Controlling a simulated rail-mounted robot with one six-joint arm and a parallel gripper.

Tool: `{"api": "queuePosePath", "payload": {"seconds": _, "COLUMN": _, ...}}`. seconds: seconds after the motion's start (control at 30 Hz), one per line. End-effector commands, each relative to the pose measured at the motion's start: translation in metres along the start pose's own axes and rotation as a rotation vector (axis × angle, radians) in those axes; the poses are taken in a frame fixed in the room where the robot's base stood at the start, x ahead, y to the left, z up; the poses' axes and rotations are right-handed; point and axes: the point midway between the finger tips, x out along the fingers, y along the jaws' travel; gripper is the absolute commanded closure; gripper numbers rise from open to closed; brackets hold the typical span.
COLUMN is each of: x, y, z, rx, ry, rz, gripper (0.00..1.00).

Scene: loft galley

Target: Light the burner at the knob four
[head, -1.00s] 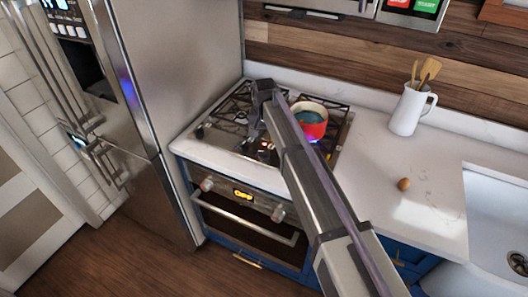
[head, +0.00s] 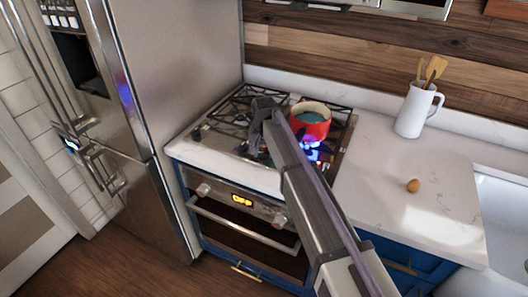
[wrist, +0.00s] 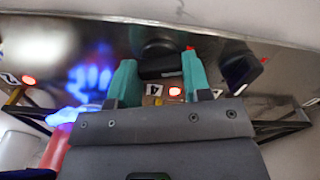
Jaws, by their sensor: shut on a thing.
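My gripper (wrist: 158,78) has its two teal fingers shut on a dark knob (wrist: 160,66) on the steel stove panel (wrist: 110,45). A small tag reading 4 (wrist: 154,90) and a glowing red light (wrist: 175,92) sit beside this knob. In the head view my gripper (head: 258,145) is over the front of the cooktop (head: 222,141), and the arm hides the knob. A blue flame (head: 312,151) burns at the front right burner, in front of the red pot (head: 311,122). Its glow (wrist: 90,82) reflects on the panel in the wrist view.
Another dark knob (wrist: 240,72) is close beside the right finger. A steel fridge (head: 190,80) stands left of the stove. A white pitcher with utensils (head: 414,110) and an egg (head: 413,185) are on the right counter, which is otherwise clear.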

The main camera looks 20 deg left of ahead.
Motion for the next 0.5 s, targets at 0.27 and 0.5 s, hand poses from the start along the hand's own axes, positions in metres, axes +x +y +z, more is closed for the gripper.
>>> {"api": "queuePosePath", "payload": {"seconds": 0.27, "x": 0.0001, "y": 0.0001, "z": 0.0000, "rx": 0.030, "ry": 0.000, "rz": 0.000, "gripper": 0.79}}
{"api": "queuePosePath", "payload": {"seconds": 0.5, "x": 0.0001, "y": 0.0000, "z": 0.0001, "rx": 0.338, "ry": 0.000, "rz": 0.000, "gripper": 0.79}}
